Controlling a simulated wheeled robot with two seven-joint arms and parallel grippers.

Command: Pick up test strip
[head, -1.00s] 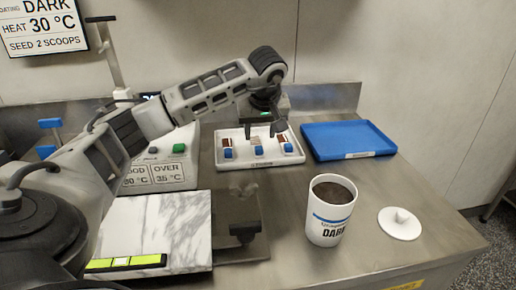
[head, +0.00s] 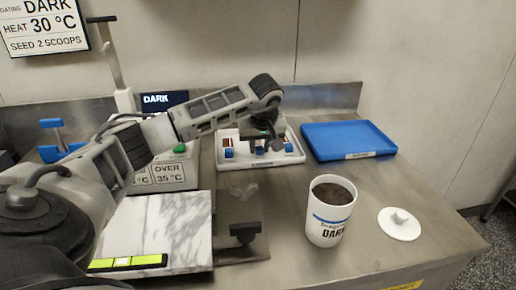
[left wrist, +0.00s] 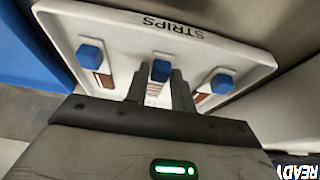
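The white strip tray (head: 290,158) labelled STRIPS holds test strips with blue ends. In the left wrist view three blue ends show: one at left (left wrist: 91,53), the middle one (left wrist: 160,71) and one at right (left wrist: 222,82). My left gripper (head: 265,146) is down at the tray. In the left wrist view its two fingers (left wrist: 160,84) stand on either side of the middle strip (left wrist: 153,91), close to its blue end. Whether they press on it cannot be told. The middle strip is still in line with the others. My right gripper is not in view.
A blue tray (head: 350,127) stands right of the strip tray. A mug of dark chocolate (head: 329,232) and a white lid (head: 399,222) stand in front. A marble slab (head: 160,222) and a grey display unit (head: 170,176) are at left.

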